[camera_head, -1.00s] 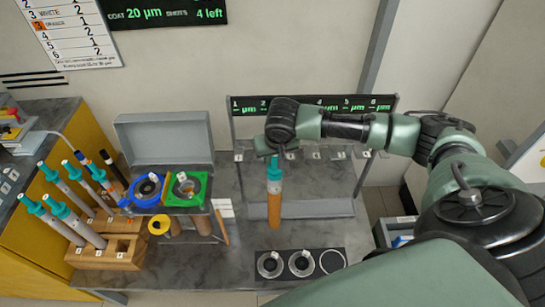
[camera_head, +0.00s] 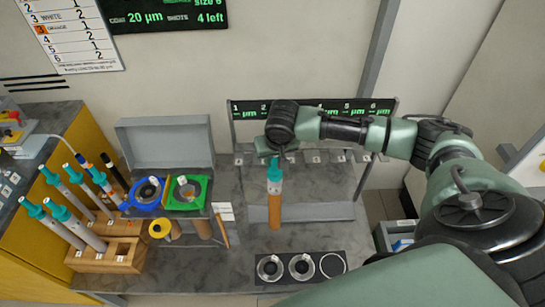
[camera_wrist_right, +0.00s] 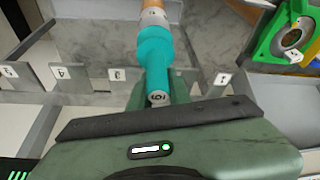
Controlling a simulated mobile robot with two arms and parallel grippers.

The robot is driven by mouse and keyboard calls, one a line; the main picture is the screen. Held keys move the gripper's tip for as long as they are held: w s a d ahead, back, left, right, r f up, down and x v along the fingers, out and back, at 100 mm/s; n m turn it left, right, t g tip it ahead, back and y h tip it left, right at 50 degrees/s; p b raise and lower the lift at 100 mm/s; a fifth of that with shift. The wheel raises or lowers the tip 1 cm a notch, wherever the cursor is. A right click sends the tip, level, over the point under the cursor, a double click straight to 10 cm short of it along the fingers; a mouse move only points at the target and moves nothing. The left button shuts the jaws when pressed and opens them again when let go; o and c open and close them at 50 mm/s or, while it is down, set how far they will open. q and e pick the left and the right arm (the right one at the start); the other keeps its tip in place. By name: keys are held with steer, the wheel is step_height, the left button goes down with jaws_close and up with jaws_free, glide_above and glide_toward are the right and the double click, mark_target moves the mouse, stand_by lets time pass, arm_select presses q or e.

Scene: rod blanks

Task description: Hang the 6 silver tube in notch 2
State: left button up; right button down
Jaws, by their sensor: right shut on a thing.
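The tube (camera_head: 275,205) has a teal cap, a silver band and an orange-brown body. It hangs roughly upright in my right gripper (camera_head: 275,158), in front of the notched rail. In the right wrist view the teal part of the tube (camera_wrist_right: 155,48) is between the jaws, and its end face bears a 6. The tag for notch 2 (camera_wrist_right: 222,78) is just right of the tube there. The notch rack (camera_head: 240,150) stands at the back under a numbered display. Whether the tube touches a notch is hidden. My left gripper is out of view.
A wooden block (camera_head: 95,262) with several teal-capped tubes stands at the left. Blue (camera_head: 147,191) and green (camera_head: 205,191) ring holders stand beside an open grey box (camera_head: 165,143). A black mat (camera_head: 300,282) with rings lies in front.

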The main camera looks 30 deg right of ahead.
steer(key=shift+w+d, duration=0.6)
steer(key=shift+w, duration=0.4)
steer(key=shift+w+d, duration=0.65)
steer(key=shift+w, duration=0.4)
steer(key=shift+w+d, duration=0.6)
steer(key=shift+w, duration=0.4)
steer(key=shift+f+p, duration=0.35)
stand_by(0.6)
steer(key=c, duration=1.3)
jaws_free()
steer(key=shift+o, duration=0.2)
steer(key=v, duration=0.7)
steer(key=shift+s+r+b, duration=0.15)
steer(key=shift+r+b, duration=0.15)
steer(key=shift+r, duration=0.1)
